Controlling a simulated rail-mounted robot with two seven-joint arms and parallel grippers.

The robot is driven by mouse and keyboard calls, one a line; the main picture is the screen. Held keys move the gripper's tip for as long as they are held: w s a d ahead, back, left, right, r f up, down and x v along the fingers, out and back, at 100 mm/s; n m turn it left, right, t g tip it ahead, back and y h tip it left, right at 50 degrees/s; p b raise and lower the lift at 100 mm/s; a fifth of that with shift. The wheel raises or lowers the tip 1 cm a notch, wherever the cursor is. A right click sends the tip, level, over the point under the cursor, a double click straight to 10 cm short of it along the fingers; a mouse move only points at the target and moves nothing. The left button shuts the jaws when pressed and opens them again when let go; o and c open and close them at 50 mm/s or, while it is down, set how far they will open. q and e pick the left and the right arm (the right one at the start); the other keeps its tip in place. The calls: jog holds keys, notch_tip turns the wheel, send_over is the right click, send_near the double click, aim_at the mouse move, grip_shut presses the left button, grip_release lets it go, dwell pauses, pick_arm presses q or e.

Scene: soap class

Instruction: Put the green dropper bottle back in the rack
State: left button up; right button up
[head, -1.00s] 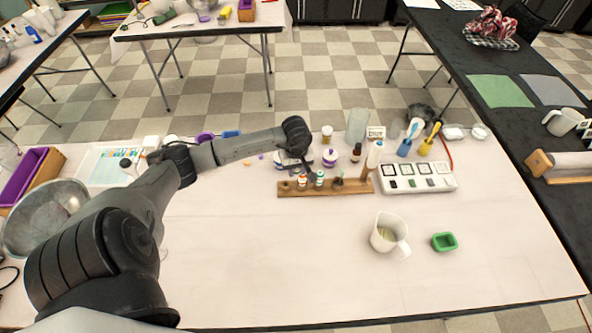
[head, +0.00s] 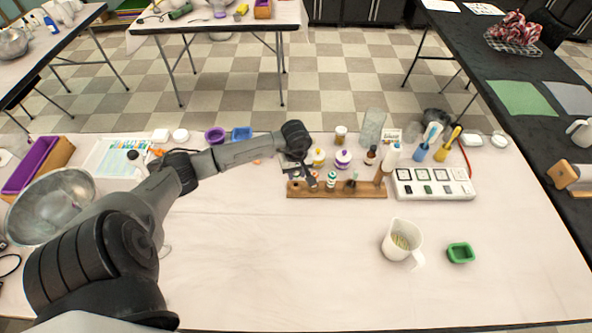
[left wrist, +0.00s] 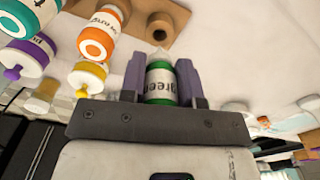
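The green dropper bottle (left wrist: 160,82), with a green body and a white label reading "green", is between the two fingers of my left gripper (left wrist: 161,78) in the left wrist view. The fingers press its sides. In the head view, my left gripper (head: 301,165) is at the left end of the wooden rack (head: 350,190), and I cannot make out the green bottle there. The rack also shows in the left wrist view (left wrist: 132,22), with an orange bottle (left wrist: 100,32) and an empty round holder (left wrist: 160,26). My right gripper is not in view.
Yellow (head: 318,157) and purple (head: 343,158) bottles stand behind the rack. A white switch box (head: 440,188) is at its right. The table's front middle is clear.

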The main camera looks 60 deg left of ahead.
aim_at(296, 179)
pick_arm(q)
jog(key=shift+f, duration=0.1)
dwell(0.3)
jog(key=shift+f+b, duration=2.05)
jog(key=shift+f, duration=0.15)
jog(key=o, duration=1)
jog(key=shift+r, duration=0.2)
jog(key=shift+r+p, duration=1.8)
jog(key=shift+r, duration=0.85)
jog(key=shift+r+p, duration=0.65)
jog(key=shift+r, duration=0.55)
